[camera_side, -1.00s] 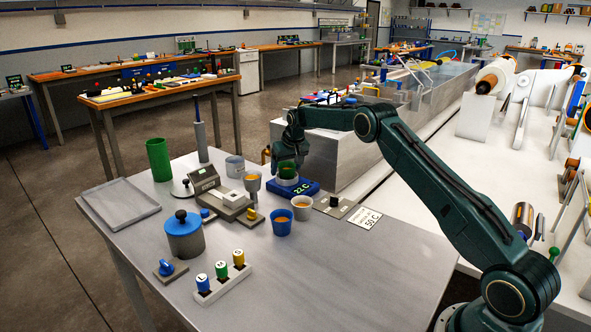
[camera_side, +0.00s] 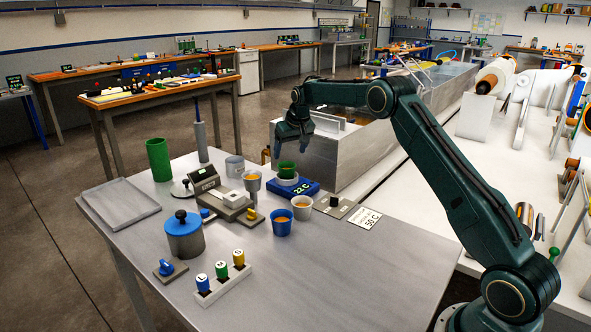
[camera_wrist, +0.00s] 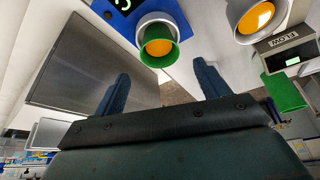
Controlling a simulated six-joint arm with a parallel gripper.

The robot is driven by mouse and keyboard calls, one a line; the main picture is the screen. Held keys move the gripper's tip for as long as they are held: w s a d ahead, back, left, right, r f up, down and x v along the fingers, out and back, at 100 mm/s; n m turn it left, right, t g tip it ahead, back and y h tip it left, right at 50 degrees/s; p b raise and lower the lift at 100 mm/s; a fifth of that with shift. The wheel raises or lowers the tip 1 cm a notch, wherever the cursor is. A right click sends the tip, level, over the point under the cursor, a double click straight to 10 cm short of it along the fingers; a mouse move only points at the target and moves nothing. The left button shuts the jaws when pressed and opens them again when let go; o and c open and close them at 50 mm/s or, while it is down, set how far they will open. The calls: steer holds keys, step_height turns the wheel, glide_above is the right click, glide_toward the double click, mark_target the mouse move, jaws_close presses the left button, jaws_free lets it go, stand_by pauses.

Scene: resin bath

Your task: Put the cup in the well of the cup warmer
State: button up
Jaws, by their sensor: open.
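The cup warmer (camera_side: 305,190) is a blue block reading 22 C, with a pale round well on top. A green cup (camera_side: 287,168) stands upright in this well, its upper part showing above the rim; how deep it sits is hard to tell. In the wrist view the green cup (camera_wrist: 172,56) has orange contents, and the pale well (camera_wrist: 144,20) is around its lower part. My gripper (camera_side: 293,149) is above the cup, open and empty. Its two fingers are spread apart in the wrist view (camera_wrist: 163,76), clear of the cup.
Near the warmer stand a blue cup (camera_side: 281,228), a pale cup (camera_side: 302,212), a cup on a stand (camera_side: 252,184) and a scale (camera_side: 232,200). A tall green cylinder (camera_side: 159,160) stands at the back left. A steel bath (camera_side: 340,155) is behind the warmer. The table's front right is clear.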

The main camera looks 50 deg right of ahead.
steer(key=shift+v, duration=2.2)
steer(key=shift+a, duration=0.1)
steer(key=s+a+r+n+t, duration=0.1)
steer(key=s+a+r, duration=0.65)
steer(key=s, duration=0.35)
steer(key=s+a+r+n, duration=0.1)
steer(key=s+a+r, duration=0.6)
steer(key=s+a, duration=0.25)
steer(key=s+a+f+n, duration=0.1)
steer(key=s+a+f, duration=0.1)
steer(key=s, duration=0.6)
steer(key=s+a+f+y, duration=0.1)
steer(key=s+a+f, duration=0.1)
steer(key=s, duration=0.6)
steer(key=s+a+f+n, duration=0.1)
steer(key=s+a+f, duration=0.1)
steer(key=s, duration=0.6)
steer(key=shift+s+a+n+t+y, duration=0.25)
steer(key=shift+a+n+t+y, duration=0.05)
steer(key=shift+a, duration=0.25)
